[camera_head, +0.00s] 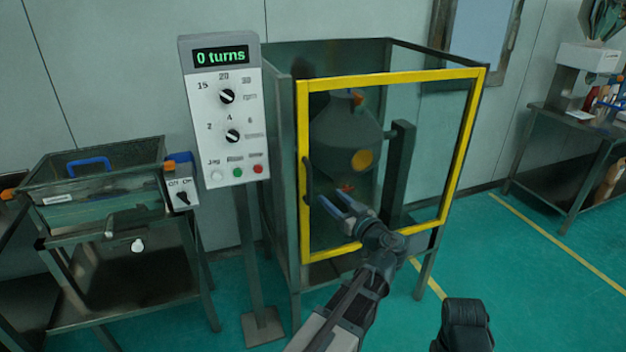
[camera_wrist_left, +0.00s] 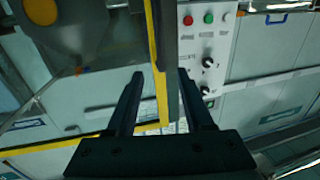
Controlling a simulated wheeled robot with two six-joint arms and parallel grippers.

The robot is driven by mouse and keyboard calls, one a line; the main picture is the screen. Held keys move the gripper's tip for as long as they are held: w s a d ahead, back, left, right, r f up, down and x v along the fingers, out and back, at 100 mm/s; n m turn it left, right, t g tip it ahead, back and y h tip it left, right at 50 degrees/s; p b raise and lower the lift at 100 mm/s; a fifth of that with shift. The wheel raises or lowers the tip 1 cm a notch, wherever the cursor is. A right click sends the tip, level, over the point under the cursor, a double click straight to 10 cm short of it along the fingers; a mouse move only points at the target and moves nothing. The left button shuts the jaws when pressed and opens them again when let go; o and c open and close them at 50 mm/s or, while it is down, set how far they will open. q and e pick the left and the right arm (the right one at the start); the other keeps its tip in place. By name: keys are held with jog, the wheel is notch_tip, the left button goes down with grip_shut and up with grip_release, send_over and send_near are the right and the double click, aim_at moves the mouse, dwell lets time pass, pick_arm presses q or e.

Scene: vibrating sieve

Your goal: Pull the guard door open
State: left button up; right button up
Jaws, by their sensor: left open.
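The guard door (camera_head: 303,110) is a yellow frame around a clear pane, on the front of a dark-framed cage. It looks closed against the cage. A dark upright handle (camera_head: 307,181) is on its left edge. My left gripper (camera_head: 333,197) is open in front of the door's lower left part, just right of the handle; any contact cannot be told. In the left wrist view, the yellow door edge (camera_wrist_left: 153,35) runs between the open fingers (camera_wrist_left: 159,73), beside a dark upright bar. Whether that bar is the handle is unclear.
Inside the cage is a grey rounded vessel (camera_head: 340,135) with an orange spot. A control panel (camera_head: 226,110) reading "0 turns" stands close left of the cage. A sieve-like bench unit (camera_head: 95,215) is at left, another bench (camera_head: 565,150) at right.

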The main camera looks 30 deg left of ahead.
aim_at(311, 179)
pick_arm(q)
jog(key=x, duration=1.2)
jog(key=shift+w+a+f, duration=0.1)
jog(key=shift+w+a, duration=0.05)
jog(key=shift+a, duration=0.2)
grip_shut()
dwell(0.8)
